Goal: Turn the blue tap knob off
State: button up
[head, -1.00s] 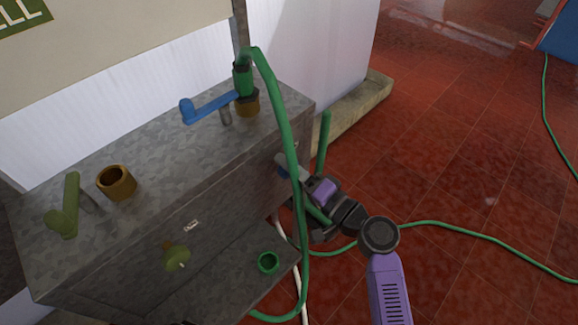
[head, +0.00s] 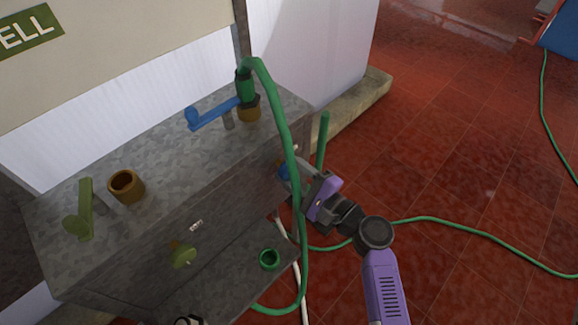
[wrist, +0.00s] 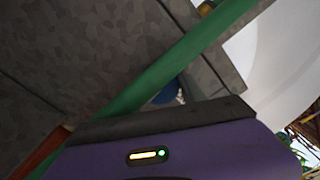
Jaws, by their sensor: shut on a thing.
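The blue tap knob (head: 283,172) shows as a small patch on the right part of the grey block's front face, mostly hidden by the green hose and my gripper. It also shows in the wrist view (wrist: 168,93), behind the hose. My gripper (head: 291,172) is at the knob, with its fingers shut around it as far as I can see. The hose (head: 288,140) crosses in front of the fingers, so the exact contact is hidden. A separate blue lever (head: 210,114) sits on top of the block, by the hose fitting.
The grey block (head: 165,150) also bears an olive knob (head: 182,255), an olive lever (head: 82,210) and a brown open pipe (head: 126,186). A green ring (head: 269,259) lies on the lower ledge. Red tiled floor (head: 450,150) is open to the right, crossed by hose.

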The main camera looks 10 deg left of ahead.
jog(key=shift+d+f+m, duration=0.1)
jog(key=shift+f+m, duration=0.1)
jog(key=shift+m, duration=0.5)
jog(key=o, duration=1.1)
jog(key=shift+o, duration=1.3)
jog(key=shift+r, duration=0.1)
jog(key=v, duration=0.7)
jog(key=shift+s+d+p, duration=0.3)
jog(key=shift+p, duration=0.05)
jog(key=shift+w, duration=0.1)
